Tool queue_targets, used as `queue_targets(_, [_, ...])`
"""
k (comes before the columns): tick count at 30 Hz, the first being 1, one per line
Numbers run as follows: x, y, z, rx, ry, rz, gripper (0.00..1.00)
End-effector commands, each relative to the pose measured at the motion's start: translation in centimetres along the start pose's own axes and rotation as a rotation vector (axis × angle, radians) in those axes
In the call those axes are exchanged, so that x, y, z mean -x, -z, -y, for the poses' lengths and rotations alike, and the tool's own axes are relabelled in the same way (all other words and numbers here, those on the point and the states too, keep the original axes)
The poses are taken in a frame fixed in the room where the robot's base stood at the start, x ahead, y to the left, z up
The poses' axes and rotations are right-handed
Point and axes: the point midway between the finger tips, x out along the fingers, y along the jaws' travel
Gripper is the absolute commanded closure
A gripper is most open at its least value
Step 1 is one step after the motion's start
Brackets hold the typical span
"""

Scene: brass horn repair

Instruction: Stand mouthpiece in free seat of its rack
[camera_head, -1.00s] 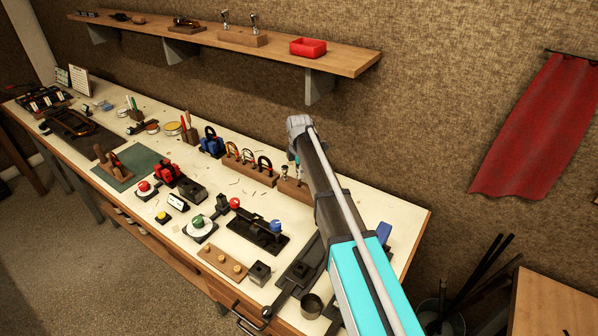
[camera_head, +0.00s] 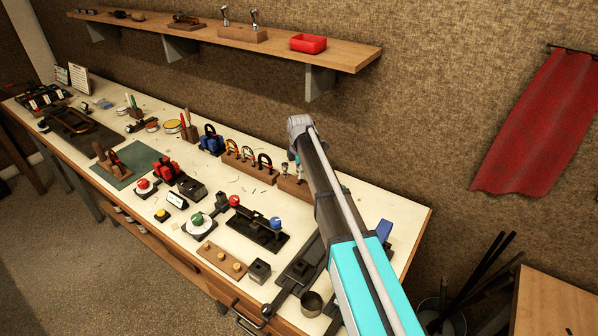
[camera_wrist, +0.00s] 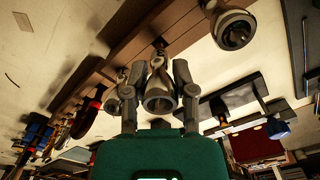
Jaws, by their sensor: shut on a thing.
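My gripper (camera_wrist: 159,78) is shut on a silver mouthpiece (camera_wrist: 159,98) in the wrist view, with a finger on each side and its wide, round cup end facing the camera. The wooden mouthpiece rack (camera_head: 291,186) is on the bench near the wall, partly hidden by my arm in the head view. A silver mouthpiece (camera_head: 285,171) stands at its left end. In the wrist view, a brown wooden block (camera_wrist: 128,32) lies behind the held mouthpiece. I cannot tell whether the held mouthpiece touches the rack, or which seat is below it.
A rack of horseshoe-shaped pieces (camera_head: 249,170) stands left of the mouthpiece rack. A black fixture with a blue knob (camera_head: 257,234) lies in front. A blue object (camera_head: 384,230) stands right of my arm. A wall shelf (camera_head: 345,56) holds a red bin (camera_head: 308,43).

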Motion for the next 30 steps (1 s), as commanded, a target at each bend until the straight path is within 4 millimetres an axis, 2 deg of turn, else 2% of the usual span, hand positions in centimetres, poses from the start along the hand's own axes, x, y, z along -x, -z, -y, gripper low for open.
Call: queue_targets(30, [-1.9, 0.2, 0.0, 0.001, 0.0, 0.0, 1.0])
